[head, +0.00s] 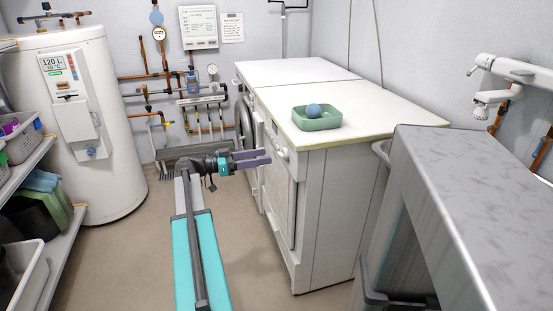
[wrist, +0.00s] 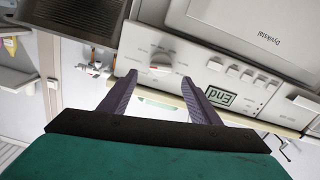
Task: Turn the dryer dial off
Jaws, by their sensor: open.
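In the wrist view, which is turned over, a white control panel (wrist: 190,78) fills the upper middle. Its round white dial (wrist: 160,68) has small red marks beside it, and its exact setting is too small to read. A display (wrist: 220,97) shows "End". My gripper (wrist: 158,86) is open and empty, with its two purple fingers reaching towards the panel on either side of the dial in the picture. I cannot tell whether they touch it. In the head view, my gripper (head: 267,157) is at the front of the nearer white appliance (head: 325,205), below its top edge.
A green basin (head: 316,123) with a blue ball (head: 313,110) stands on the appliance top. A second white appliance (head: 295,72) stands behind. A grey metal unit (head: 470,185) is at the right, a white water tank (head: 80,130) at the left. The floor left of the appliances is clear.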

